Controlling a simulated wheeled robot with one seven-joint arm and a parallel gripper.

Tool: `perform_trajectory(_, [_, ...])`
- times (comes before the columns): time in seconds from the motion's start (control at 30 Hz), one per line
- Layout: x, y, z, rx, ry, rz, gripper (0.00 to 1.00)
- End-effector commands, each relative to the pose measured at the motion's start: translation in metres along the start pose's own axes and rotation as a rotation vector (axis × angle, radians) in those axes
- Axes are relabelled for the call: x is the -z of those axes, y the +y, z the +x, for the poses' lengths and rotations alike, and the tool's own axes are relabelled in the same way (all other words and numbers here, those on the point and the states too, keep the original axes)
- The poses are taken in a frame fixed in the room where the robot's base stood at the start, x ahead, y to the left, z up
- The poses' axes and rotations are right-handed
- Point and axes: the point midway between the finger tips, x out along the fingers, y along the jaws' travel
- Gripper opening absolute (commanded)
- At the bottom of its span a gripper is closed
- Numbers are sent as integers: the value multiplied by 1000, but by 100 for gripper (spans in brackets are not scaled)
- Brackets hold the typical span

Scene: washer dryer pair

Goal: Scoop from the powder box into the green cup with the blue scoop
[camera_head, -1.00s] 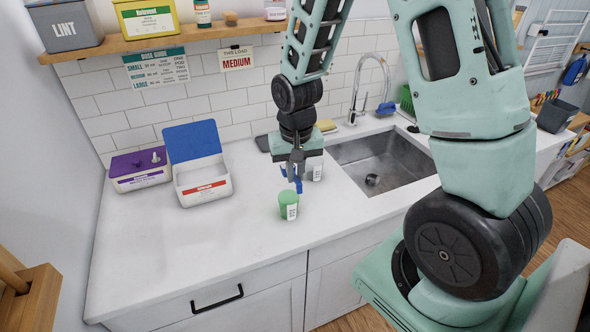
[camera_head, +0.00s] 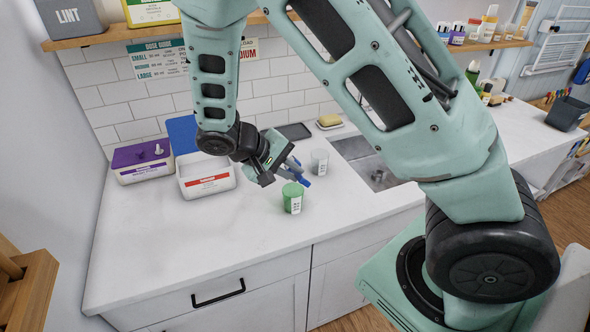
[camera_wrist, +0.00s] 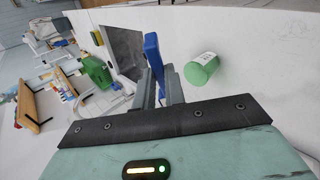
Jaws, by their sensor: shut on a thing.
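My gripper (camera_head: 288,168) is shut on the blue scoop (camera_head: 303,180) and tilted, just above and beside the green cup (camera_head: 292,201). The cup stands upright on the counter with a white label facing front. In the wrist view, the blue scoop (camera_wrist: 152,52) rises between the fingers and the green cup (camera_wrist: 196,74) is to its right, apart from it. The white powder box (camera_head: 207,184), with a red label and raised blue lid (camera_head: 182,133), stands to the left; my arm partly covers it. The scoop's bowl and any powder cannot be made out.
A purple-lidded box (camera_head: 143,170) stands left of the powder box. A whitish cup (camera_head: 319,163) stands behind the green cup. The sink (camera_head: 378,172) is to the right. A shelf (camera_head: 115,40) runs above. The counter's front left is clear.

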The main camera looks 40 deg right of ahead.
Motion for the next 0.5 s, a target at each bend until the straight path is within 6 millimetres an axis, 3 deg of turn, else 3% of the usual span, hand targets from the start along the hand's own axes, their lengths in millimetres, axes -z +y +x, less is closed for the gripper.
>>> perform_trajectory(0.5, [-3,-24,10,-686,2,-292,0])
